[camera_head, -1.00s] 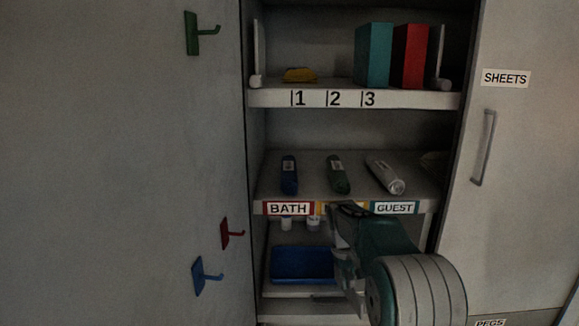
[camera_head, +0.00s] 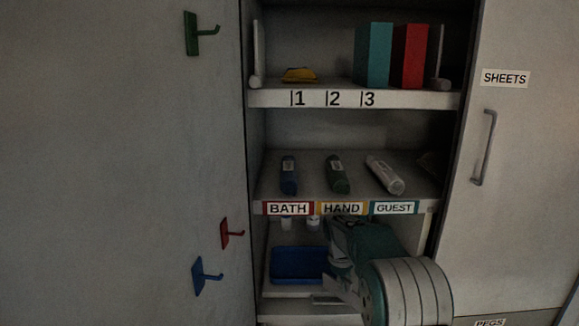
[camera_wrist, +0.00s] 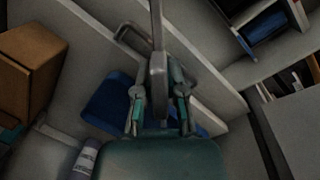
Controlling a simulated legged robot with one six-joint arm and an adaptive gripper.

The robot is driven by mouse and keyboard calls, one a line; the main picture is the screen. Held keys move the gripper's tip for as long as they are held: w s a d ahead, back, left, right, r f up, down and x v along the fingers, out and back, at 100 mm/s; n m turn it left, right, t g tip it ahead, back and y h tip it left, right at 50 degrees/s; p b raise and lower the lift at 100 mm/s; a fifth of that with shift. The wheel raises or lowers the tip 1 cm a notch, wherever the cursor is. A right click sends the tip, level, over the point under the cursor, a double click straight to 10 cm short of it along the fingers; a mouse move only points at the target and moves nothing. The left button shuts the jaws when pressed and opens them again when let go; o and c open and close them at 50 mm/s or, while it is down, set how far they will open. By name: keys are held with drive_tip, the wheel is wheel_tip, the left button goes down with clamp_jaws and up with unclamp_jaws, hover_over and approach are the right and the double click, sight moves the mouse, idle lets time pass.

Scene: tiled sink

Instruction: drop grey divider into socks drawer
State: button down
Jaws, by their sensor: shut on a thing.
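My gripper (camera_wrist: 159,92) is shut on a grey piece (camera_wrist: 157,72), which I take to be the grey divider. In the wrist view it shows as a thin bar with a thicker block between the fingers. In the head view my gripper (camera_head: 338,268) is low in the open cabinet, in front of the blue tray's right end, and the arm hides much of the space there. I cannot make out the divider clearly in that view. No label reading socks is in view, and I cannot tell which drawer it is.
A blue tray (camera_head: 297,264) sits on the lower shelf, with small white cups (camera_head: 313,223) behind. Above is the shelf edge with BATH, HAND and GUEST labels (camera_head: 342,208). A closed door with a handle (camera_head: 484,148) stands at right. Hooks (camera_head: 207,276) project at left.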

drive_tip(key=shift+f, duration=0.7)
drive_tip(key=c, duration=0.6)
unclamp_jaws()
drive_tip(key=shift+c, duration=0.2)
wheel_tip(320, 180, up, 12)
drive_tip(key=a, duration=0.2)
drive_tip(key=shift+f, duration=0.15)
drive_tip(key=shift+s, duration=0.1)
